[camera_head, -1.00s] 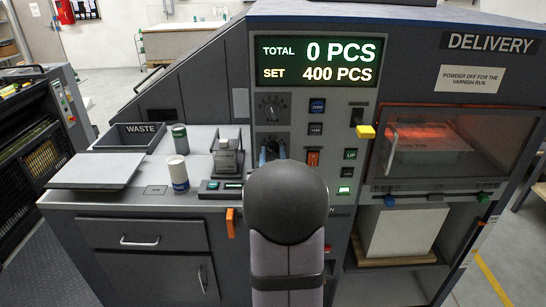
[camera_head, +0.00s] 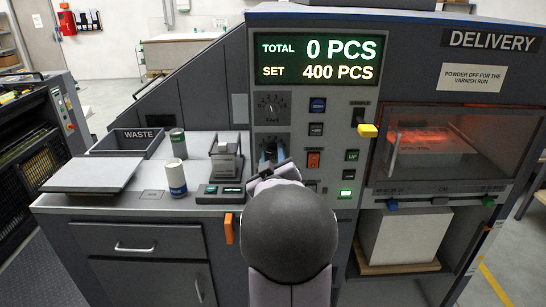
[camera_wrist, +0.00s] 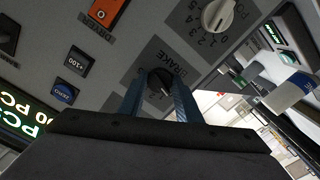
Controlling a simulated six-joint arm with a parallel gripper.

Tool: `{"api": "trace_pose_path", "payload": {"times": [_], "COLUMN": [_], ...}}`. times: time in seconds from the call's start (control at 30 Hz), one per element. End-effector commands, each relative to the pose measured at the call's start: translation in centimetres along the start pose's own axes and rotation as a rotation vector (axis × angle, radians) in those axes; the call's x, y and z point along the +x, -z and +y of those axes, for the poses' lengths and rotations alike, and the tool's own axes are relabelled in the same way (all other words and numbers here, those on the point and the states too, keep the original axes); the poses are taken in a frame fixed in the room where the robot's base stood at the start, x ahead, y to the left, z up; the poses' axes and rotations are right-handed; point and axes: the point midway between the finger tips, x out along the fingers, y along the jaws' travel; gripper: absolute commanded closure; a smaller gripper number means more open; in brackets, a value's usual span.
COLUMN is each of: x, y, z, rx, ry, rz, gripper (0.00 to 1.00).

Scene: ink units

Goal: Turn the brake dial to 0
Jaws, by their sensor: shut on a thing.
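The brake dial (camera_wrist: 160,80) is a dark round knob on a dark plate lettered BRAKE, which looks upside down in the wrist view. My gripper (camera_wrist: 161,92) has its two blue fingers on either side of the knob, shut on it. In the head view the blue fingertips (camera_head: 271,157) are at the lower dial plate (camera_head: 271,141), left of the orange switch. My arm covers the area below. The pointer is partly shadowed, and I cannot tell which number it is at.
Another dial (camera_wrist: 217,14) with numbers sits close by in the wrist view. An upper dial (camera_head: 271,106) is above my fingers in the head view. The orange switch (camera_head: 314,160) and the blue button (camera_head: 317,105) are to the right. A white-and-blue can (camera_head: 176,178) stands on the counter.

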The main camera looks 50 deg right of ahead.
Motion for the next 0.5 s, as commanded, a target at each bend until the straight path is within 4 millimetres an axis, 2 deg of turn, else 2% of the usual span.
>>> {"api": "trace_pose_path", "payload": {"times": [0.2, 0.23, 0.3, 0.5], "x": [0.0, 0.01, 0.01, 0.01], "y": [0.05, 0.05, 0.05, 0.03], "z": [0.02, 0.02, 0.02, 0.01], "rx": [-0.002, -0.002, -0.002, 0.0], "ry": [0.0, 0.0, 0.0, 0.0], "rz": [0.001, 0.001, 0.001, 0.001], "gripper": [0.92, 0.64, 0.5, 0.5]}}
